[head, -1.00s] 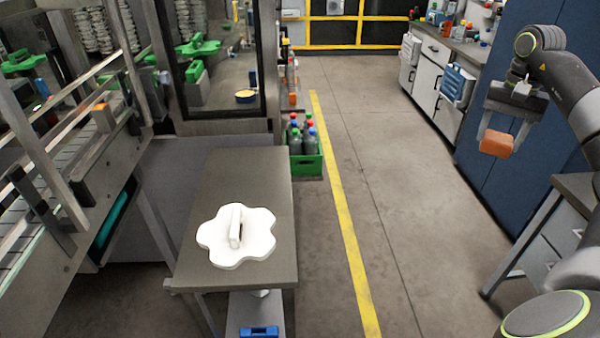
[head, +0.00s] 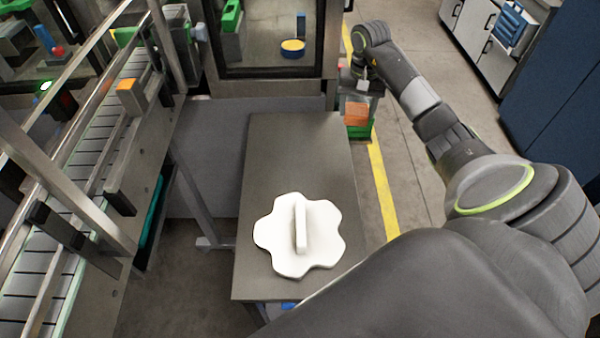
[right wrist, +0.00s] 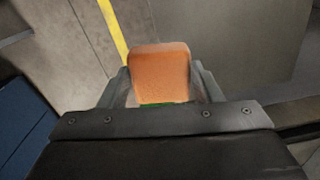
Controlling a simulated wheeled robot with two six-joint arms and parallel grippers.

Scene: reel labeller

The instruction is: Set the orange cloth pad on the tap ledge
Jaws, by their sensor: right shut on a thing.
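The orange cloth pad (head: 357,113) is a small block in the head view, just past the far right corner of the grey table. My right gripper (head: 358,97) is shut on it and holds it in the air near the machine's right side. In the right wrist view the pad (right wrist: 160,75) sits between the two fingers, its broad face showing. I cannot make out the tap ledge for certain; my right arm covers much of the area beside the machine. My left gripper is in neither view.
The grey table (head: 285,150) bears a white, lobed piece (head: 325,225) with a raised bar. A conveyor (head: 100,130) runs along the left. The glazed machine (head: 270,88) stands behind the table. Floor is open at right.

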